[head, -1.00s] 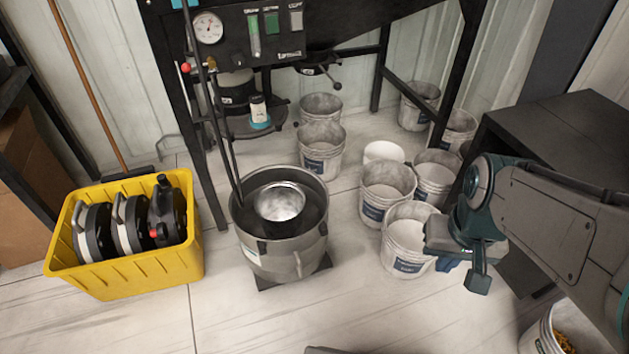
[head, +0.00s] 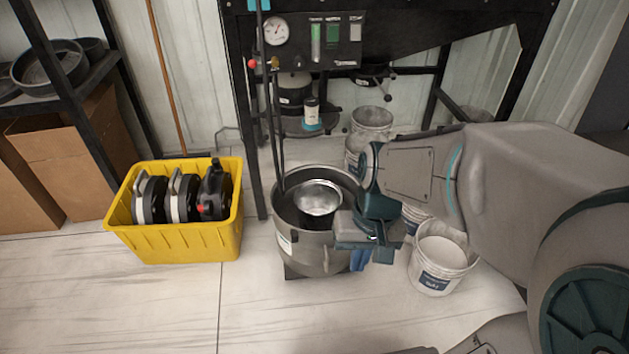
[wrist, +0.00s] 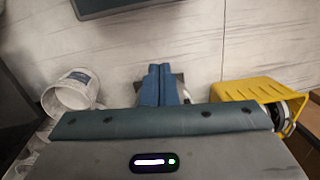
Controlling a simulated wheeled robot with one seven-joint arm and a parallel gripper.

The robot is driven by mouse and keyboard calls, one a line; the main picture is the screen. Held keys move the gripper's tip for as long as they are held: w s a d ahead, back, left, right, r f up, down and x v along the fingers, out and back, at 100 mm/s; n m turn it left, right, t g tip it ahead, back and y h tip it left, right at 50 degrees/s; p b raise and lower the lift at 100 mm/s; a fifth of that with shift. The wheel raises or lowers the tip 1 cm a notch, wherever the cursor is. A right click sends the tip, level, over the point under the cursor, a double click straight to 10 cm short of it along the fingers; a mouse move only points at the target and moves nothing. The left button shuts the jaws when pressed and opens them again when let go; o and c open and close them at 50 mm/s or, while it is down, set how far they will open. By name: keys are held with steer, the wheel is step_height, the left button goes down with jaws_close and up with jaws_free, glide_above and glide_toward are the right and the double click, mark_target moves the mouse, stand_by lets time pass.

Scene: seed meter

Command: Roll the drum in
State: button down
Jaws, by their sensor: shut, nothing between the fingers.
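A grey metal drum (head: 300,241) stands upright on a dark base (head: 297,272) in the middle of the head view. A shiny metal bowl (head: 318,197) sits inside its open top. My gripper (head: 360,261) is at the drum's right front side in this view and hides part of its wall. I cannot tell whether it touches the drum. In the wrist view, the two blue fingers of my gripper (wrist: 158,84) are together with nothing between them. The drum is not clearly visible there.
A yellow crate (head: 180,245) with several black-and-grey discs stands left of the drum. White buckets (head: 437,262) stand to the right, partly behind my arm. A black frame (head: 253,150) with a gauge panel (head: 318,42) rises behind. The floor in front is clear.

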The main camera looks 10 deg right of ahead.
steer(key=w+a+f+m+t+y, duration=0.2)
steer(key=w+a+f+m+y, duration=0.2)
steer(key=w+f+m+y, duration=1)
steer(key=w+d+f+m+t+h+p, duration=0.1)
steer(key=d+f+m+t+h, duration=0.45)
steer(key=f+m+t, duration=0.35)
steer(key=w+d+f+m+t+h+p, duration=0.1)
steer(key=d+f+m+t+h, duration=0.5)
steer(key=f+m, duration=0.4)
steer(key=w+a+n+t+b, duration=0.1)
steer(key=w+b, duration=0.4)
steer(key=w, duration=0.8)
steer(key=shift+a+f+y, duration=0.45)
steer(key=shift+a, duration=0.25)
